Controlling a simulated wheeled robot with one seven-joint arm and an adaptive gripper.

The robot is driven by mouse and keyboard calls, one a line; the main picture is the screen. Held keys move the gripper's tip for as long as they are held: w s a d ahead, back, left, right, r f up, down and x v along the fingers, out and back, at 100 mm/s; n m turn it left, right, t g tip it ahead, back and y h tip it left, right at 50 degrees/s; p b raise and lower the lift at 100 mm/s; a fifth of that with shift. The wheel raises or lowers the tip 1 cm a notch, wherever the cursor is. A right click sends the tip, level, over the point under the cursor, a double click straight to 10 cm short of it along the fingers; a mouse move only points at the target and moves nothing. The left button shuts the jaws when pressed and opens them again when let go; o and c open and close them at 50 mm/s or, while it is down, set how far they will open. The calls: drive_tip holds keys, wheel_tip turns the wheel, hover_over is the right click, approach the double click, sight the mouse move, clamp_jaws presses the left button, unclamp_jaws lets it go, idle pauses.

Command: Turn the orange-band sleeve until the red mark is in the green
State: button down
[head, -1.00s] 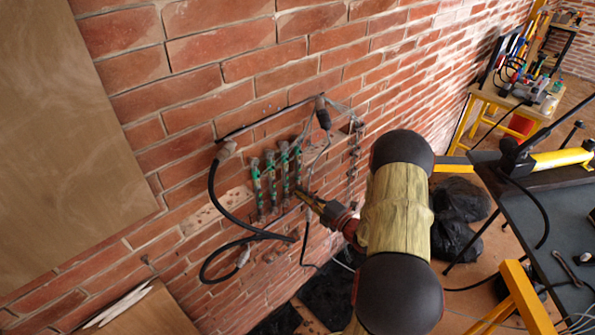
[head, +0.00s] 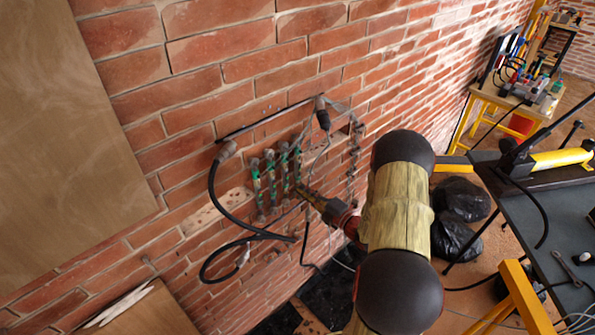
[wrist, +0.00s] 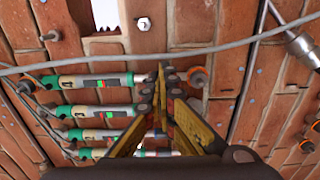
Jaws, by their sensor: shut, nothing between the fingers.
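Several green-and-white cylinders lie side by side on the brick wall. The second cylinder (wrist: 85,110) shows a green window with a little red. My gripper (wrist: 162,72) is shut and empty, its yellow fingers reaching over the right ends of the cylinders. I cannot tell whether the tips touch one. The fingers hide parts of the lower cylinders. In the head view my gripper (head: 299,189) is at the rightmost cylinder (head: 297,165). I cannot pick out an orange band on a sleeve.
A grey cable (wrist: 225,47) crosses above the cylinders in the wrist view. An orange round fitting (wrist: 198,77) is right of the fingertips. A black hose (head: 213,190) hangs at the left in the head view. A workbench (head: 560,240) stands to the right.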

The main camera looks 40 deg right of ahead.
drive_tip(key=shift+d, duration=0.2)
drive_tip(key=shift+s, duration=0.15)
drive_tip(key=shift+s+p, duration=0.3)
drive_tip(key=shift+p, duration=0.1)
idle(0.3)
drive_tip(key=s+p, duration=0.2)
drive_tip(key=s, duration=0.5)
drive_tip(key=shift+d, duration=0.35)
idle(0.4)
